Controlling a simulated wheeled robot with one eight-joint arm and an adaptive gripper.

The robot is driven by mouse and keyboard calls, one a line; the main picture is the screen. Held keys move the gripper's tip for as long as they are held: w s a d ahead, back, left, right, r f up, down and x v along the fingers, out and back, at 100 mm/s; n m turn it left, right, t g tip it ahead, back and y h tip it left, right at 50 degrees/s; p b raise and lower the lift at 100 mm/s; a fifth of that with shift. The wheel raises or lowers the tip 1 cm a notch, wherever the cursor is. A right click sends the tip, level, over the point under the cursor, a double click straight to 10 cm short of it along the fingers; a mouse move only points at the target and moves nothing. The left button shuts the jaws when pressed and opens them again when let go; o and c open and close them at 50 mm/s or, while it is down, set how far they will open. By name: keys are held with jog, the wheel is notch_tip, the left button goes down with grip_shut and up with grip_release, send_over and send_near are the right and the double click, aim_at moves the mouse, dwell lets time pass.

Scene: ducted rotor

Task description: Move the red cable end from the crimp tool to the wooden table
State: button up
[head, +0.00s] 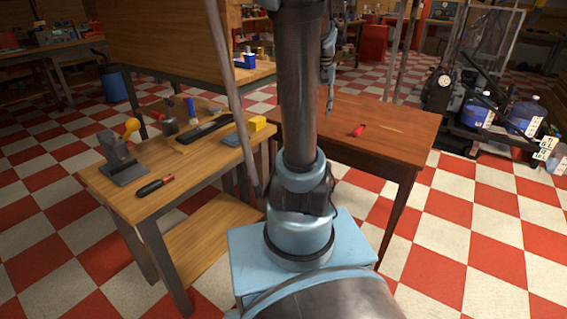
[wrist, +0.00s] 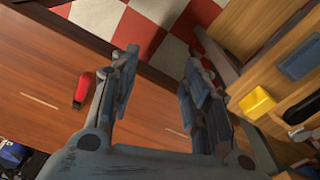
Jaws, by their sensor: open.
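A red cable end (head: 358,130) lies on the reddish-brown wooden table (head: 395,122) in the head view. In the wrist view the red cable end (wrist: 82,90) lies on the wooden table (wrist: 40,75), with a small dark tip, left of my gripper and apart from it. My gripper (wrist: 160,60) is open, with nothing between its fingers. In the head view it is mostly hidden by my arm. A grey tool with a yellow knob (head: 122,160) stands on the left bench; I cannot tell whether it is the crimp tool.
The lighter left bench (head: 105,195) holds a dark-handled tool with a red end (head: 155,186), a black tray (head: 204,128) and a yellow block (head: 257,123). A thin upright pole (head: 232,95) stands between bench and my arm. The wooden table is otherwise mostly bare. Checkered floor is open at right.

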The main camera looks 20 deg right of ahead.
jog(key=s+a+f+n, duration=0.3)
jog(key=s+a+f, duration=0.2)
jog(key=s+a, duration=0.3)
jog(key=s+a+f+n+t, duration=0.1)
jog(key=s+a+f+n, duration=0.2)
jog(key=s+a+f, duration=0.3)
jog(key=s+a, duration=0.2)
jog(key=a, duration=0.1)
jog(key=shift+a, duration=0.15)
jog(key=shift+w+a, duration=0.1)
